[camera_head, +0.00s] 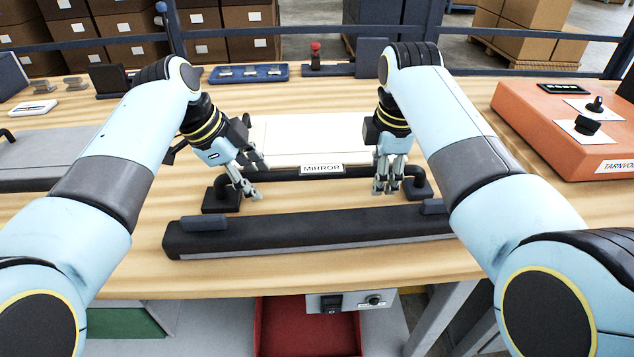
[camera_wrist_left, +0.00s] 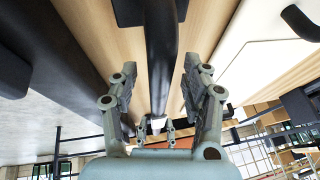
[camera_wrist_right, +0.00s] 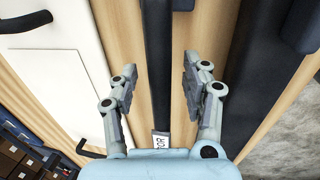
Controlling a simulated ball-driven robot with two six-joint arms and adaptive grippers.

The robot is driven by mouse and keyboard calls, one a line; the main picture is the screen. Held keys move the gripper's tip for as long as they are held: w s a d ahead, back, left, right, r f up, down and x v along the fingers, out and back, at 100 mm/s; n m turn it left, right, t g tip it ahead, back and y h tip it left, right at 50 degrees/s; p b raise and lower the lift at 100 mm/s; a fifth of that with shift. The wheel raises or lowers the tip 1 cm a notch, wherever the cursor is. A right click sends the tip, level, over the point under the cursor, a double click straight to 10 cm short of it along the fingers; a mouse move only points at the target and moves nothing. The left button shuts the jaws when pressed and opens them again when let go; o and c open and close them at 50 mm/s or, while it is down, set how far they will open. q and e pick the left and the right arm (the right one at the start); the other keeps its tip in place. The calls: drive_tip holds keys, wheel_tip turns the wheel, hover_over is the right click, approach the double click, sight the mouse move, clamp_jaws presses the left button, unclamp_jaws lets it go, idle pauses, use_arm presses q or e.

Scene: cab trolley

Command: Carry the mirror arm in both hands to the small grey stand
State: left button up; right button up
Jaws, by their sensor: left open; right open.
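The mirror arm is a black bar (camera_head: 355,172) with bent ends and a white MIRROR label (camera_head: 321,169), lying across the middle of the bench. My left gripper (camera_head: 251,192) is open over its left end, and my right gripper (camera_head: 384,189) is open near its right end. In the left wrist view the bar (camera_wrist_left: 161,65) runs between the spread fingers without visible contact. In the right wrist view the bar (camera_wrist_right: 158,70) also passes between open fingers, with gaps on both sides. I cannot tell which thing is the small grey stand.
A long dark beam (camera_head: 310,232) with pads lies in front of the bar. A white panel (camera_head: 310,135) lies behind it. An orange box (camera_head: 545,130) with knobs stands right, a grey panel (camera_head: 45,160) left. A blue tray (camera_head: 248,75) sits at the back.

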use_arm(q)
clamp_jaws()
use_arm(e)
clamp_jaws()
drive_tip(key=shift+w+r, duration=0.15)
idle(0.5)
